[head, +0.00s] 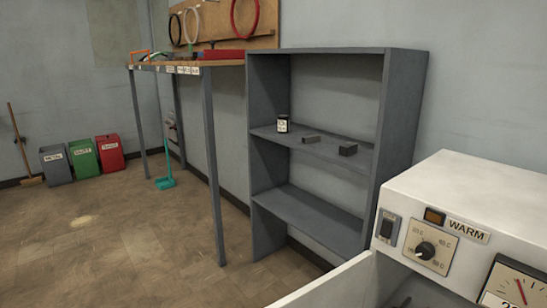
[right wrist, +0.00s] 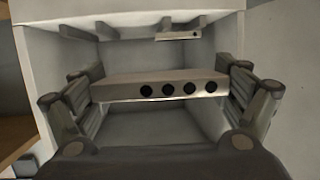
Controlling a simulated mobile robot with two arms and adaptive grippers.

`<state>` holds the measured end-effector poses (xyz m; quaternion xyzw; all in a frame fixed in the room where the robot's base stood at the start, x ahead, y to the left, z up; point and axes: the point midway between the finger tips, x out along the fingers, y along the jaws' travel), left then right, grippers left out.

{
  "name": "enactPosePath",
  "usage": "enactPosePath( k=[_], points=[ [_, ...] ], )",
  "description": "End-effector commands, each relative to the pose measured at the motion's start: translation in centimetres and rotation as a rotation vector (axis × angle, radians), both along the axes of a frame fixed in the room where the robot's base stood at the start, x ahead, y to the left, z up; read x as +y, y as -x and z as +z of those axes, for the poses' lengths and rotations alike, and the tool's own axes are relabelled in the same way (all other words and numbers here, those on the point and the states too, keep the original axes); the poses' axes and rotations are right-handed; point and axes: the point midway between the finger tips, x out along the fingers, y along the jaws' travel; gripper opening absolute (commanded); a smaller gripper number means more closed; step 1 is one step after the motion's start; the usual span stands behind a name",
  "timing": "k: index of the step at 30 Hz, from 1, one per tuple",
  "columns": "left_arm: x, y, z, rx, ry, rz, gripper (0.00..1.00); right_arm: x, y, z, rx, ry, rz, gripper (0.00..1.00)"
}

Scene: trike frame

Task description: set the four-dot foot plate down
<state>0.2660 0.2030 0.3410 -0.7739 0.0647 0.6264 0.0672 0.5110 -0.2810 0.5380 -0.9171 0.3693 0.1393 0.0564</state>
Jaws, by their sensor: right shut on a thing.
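The four-dot foot plate (right wrist: 160,88) is a grey-beige bar with a row of four dark dots on its near edge. It shows in the right wrist view, level and crosswise. My right gripper (right wrist: 163,78) is shut on it, with a finger at each end. The plate is at the mouth of or inside a white-walled compartment (right wrist: 215,25). I cannot tell whether its underside touches anything. My left gripper is not in view, and the head view shows neither gripper.
Another small plate with a dark dot (right wrist: 178,36) lies further back in the compartment. The head view shows a white machine marked WARM (head: 465,195) at the right.

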Motion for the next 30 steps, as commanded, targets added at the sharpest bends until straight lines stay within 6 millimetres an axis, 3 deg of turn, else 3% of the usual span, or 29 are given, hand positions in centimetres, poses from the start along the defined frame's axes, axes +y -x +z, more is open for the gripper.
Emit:
enactPosePath(
  k=[8,18,30],
  points=[
    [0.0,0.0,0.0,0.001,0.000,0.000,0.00,0.7,1.1,2.7,-0.001,0.002,0.172,0.59],
    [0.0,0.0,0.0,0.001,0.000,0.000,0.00,2.6,2.7,8.1,-0.004,0.010,0.527,0.59],
    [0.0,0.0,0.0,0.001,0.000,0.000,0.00,4.3,4.3,12.3,0.001,0.008,0.820,0.59]
  ],
)
